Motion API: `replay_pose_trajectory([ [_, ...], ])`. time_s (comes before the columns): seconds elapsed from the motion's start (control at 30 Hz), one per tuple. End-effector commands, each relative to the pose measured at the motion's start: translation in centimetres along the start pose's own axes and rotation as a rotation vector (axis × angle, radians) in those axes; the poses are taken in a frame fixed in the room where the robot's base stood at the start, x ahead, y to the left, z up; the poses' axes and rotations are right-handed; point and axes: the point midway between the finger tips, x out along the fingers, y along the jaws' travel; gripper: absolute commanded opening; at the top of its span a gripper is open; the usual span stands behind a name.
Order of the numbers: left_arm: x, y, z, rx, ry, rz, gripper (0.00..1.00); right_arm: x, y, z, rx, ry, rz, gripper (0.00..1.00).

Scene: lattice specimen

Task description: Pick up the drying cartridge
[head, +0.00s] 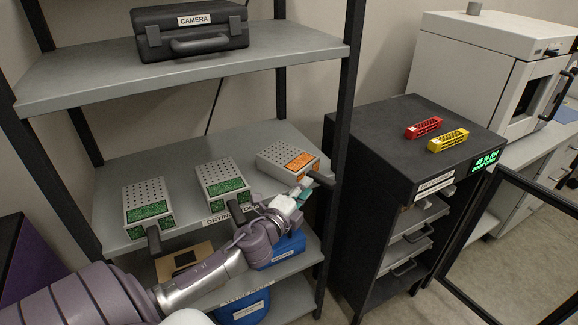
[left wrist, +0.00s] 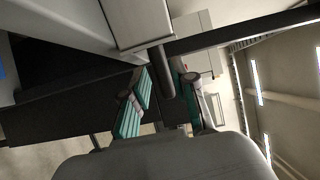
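Three grey perforated drying cartridges stand in a row on the middle shelf, each with a dark handle at the front. The left one (head: 148,203) and the middle one (head: 222,183) have green panels; the right one (head: 288,158) has an orange panel. My left gripper (head: 301,193) is at the right cartridge's handle, its teal fingers partly hidden by the wrist. In the left wrist view, the dark handle (left wrist: 163,68) runs from the cartridge's pale underside or face (left wrist: 140,22) between the fingers (left wrist: 160,100). The fingers stand apart, with a narrow gap visible. My right gripper is out of view.
A black CAMERA case (head: 190,32) sits on the top shelf (head: 85,75). Blue bins (head: 282,250) and a cardboard box (head: 182,262) are below. A dark cabinet (head: 385,130) bears red (head: 423,127) and yellow (head: 448,140) lattice blocks; its glass door (head: 520,250) stands open. The shelf post (head: 345,110) is close to the gripper.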

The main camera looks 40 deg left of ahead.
Motion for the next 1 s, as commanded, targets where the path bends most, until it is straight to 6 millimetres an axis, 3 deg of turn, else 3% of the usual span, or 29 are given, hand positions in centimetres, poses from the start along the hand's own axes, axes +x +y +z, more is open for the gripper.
replay_pose_trajectory([
  [0.37, 5.1, 0.0, -0.2, -0.001, -0.001, 0.0, 0.27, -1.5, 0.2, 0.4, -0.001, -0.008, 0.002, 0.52],
  [0.67, 5.7, 0.2, -0.2, 0.0, 0.0, 0.001, 0.27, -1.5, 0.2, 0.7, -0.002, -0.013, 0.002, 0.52],
  [0.83, 5.7, 0.2, -0.2, 0.0, 0.0, 0.001, 0.02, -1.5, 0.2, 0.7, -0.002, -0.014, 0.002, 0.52],
  [1.0, 5.7, 0.2, -0.2, 0.0, 0.0, 0.001, 0.0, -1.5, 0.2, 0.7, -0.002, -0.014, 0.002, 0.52],
])
